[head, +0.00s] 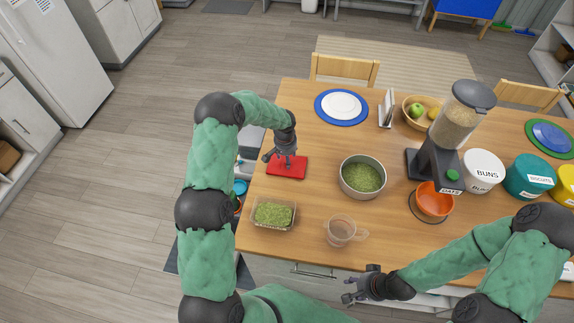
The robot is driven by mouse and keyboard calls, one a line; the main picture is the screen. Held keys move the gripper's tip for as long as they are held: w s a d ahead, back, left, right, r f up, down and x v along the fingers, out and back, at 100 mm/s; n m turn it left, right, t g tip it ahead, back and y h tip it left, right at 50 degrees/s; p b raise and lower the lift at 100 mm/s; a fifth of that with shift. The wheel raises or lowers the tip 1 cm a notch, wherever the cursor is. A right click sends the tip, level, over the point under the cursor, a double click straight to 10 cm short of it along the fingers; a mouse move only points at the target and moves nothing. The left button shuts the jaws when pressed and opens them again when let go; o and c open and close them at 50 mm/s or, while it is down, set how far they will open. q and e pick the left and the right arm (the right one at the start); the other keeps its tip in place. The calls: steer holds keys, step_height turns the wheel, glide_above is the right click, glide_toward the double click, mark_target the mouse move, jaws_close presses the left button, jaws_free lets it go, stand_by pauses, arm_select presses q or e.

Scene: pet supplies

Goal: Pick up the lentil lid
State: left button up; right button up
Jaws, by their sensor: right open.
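A flat red lid (293,173), which I take to be the lentil lid, lies on the wooden table near its left edge. My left gripper (278,161) is right above the lid, pointing down, and covers part of its far side. Its fingers look spread apart; whether they touch the lid I cannot tell. A clear rectangular container of green lentils (273,214) stands uncovered just in front of the lid. My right gripper (347,290) is open and empty, in front of the table's near edge.
A round metal bowl of green contents (343,182), a clear measuring cup (341,231) and an orange bowl (434,203) under a dispenser (438,152) stand to the right. A blue mat with a white plate (341,104) lies behind. The table right of the lid is clear.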

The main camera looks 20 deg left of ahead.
arm_select(q)
steer(key=shift+w+a+f, duration=0.1)
steer(key=shift+w+f, duration=0.05)
steer(key=shift+f, duration=0.8)
jaws_close()
steer(key=shift+r, duration=0.15)
